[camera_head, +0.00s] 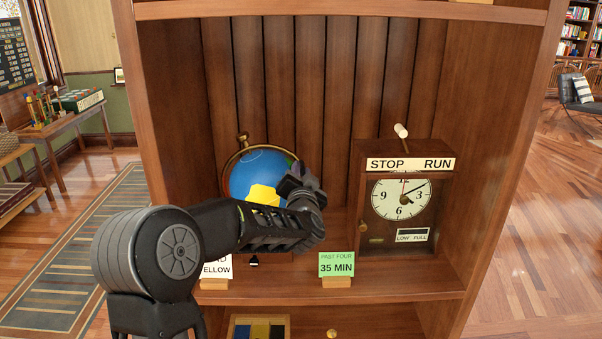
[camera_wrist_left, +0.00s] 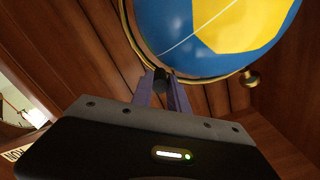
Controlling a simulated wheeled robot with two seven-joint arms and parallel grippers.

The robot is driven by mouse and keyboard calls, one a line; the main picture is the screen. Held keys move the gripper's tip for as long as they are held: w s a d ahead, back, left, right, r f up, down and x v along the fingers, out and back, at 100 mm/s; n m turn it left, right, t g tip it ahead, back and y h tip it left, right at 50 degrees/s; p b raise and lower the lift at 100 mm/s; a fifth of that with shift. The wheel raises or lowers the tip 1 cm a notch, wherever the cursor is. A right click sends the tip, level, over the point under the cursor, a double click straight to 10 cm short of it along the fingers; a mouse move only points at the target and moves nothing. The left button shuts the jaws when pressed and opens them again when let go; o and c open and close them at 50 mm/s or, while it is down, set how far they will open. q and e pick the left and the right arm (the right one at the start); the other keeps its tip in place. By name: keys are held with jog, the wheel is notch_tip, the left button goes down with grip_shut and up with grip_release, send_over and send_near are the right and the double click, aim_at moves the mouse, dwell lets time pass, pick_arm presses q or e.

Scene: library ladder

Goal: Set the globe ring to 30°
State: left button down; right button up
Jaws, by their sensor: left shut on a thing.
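The globe (camera_head: 256,172), blue with a yellow patch, stands on the wooden shelf inside its brass ring (camera_head: 228,158). My left gripper (camera_head: 298,170) is at the globe's right side, and my forearm hides the globe's lower part and base. In the left wrist view, the globe (camera_wrist_left: 200,25) and ring (camera_wrist_left: 134,42) fill the top. There my left gripper (camera_wrist_left: 165,90) has its purple fingers shut on a dark knob (camera_wrist_left: 163,76) at the ring's edge. I cannot read any degree scale. My right gripper is not in view.
A clock box (camera_head: 405,195) with a STOP/RUN lever stands to the right on the same shelf. A green card (camera_head: 337,264) reading "PAST FOUR 35 MIN" and a partly hidden white card (camera_head: 217,268) ending in "YELLOW" stand at the shelf's front edge.

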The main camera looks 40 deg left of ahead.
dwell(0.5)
pick_arm(q)
jog(key=shift+s+a+r+n+b, duration=0.25)
jog(key=shift+r+n+b, duration=0.15)
jog(key=shift+n, duration=0.2)
jog(key=shift+s+a+r+n, duration=0.15)
jog(key=shift+a+r+n, duration=0.1)
jog(key=shift+r+n, duration=0.15)
jog(key=c, duration=1.3)
grip_release()
